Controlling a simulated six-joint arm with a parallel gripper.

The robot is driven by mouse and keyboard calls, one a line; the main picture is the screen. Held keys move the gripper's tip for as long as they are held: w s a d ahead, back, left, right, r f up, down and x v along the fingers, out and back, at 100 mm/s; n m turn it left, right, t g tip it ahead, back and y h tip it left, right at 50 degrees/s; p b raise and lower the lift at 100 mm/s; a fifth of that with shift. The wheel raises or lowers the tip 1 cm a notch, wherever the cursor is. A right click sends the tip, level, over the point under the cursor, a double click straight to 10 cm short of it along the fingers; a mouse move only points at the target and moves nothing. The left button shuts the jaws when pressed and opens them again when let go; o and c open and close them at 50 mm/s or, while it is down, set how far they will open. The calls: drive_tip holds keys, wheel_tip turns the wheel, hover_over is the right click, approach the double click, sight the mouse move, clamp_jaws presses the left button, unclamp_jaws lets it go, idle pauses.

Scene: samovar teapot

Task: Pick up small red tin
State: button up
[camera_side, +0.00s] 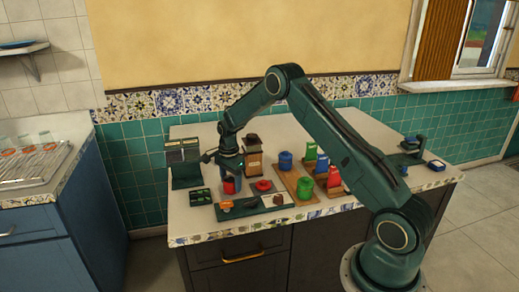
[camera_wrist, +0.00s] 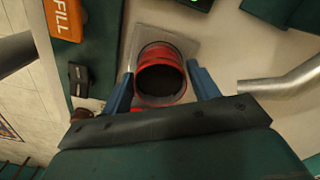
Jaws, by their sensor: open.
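The small red tin (camera_wrist: 160,73) is a round, open-topped can with a dark inside, seen from above in the wrist view. It also shows in the side view (camera_side: 229,186) at the left of the counter, under my gripper. My gripper (camera_wrist: 160,80) is open, with one blue finger on each side of the tin. The fingers look close to its walls, but I cannot tell whether they touch. In the side view my gripper (camera_side: 229,168) points down over the tin, and the fingertips are hard to make out.
An orange block marked FILL (camera_wrist: 66,18) lies left of the tin on a dark green plate. A metal tube (camera_wrist: 285,80) is close on the right. On the counter (camera_side: 188,222) stand a blue canister (camera_side: 286,161), a green canister (camera_side: 305,188) and a brown-sided dispenser (camera_side: 253,160).

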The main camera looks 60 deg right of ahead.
drive_tip(key=shift+c, duration=0.4)
drive_tip(key=c, duration=0.8)
drive_tip(key=shift+o, duration=0.2)
drive_tip(key=shift+r, duration=0.1)
wheel_tip(320, 180, up, 20)
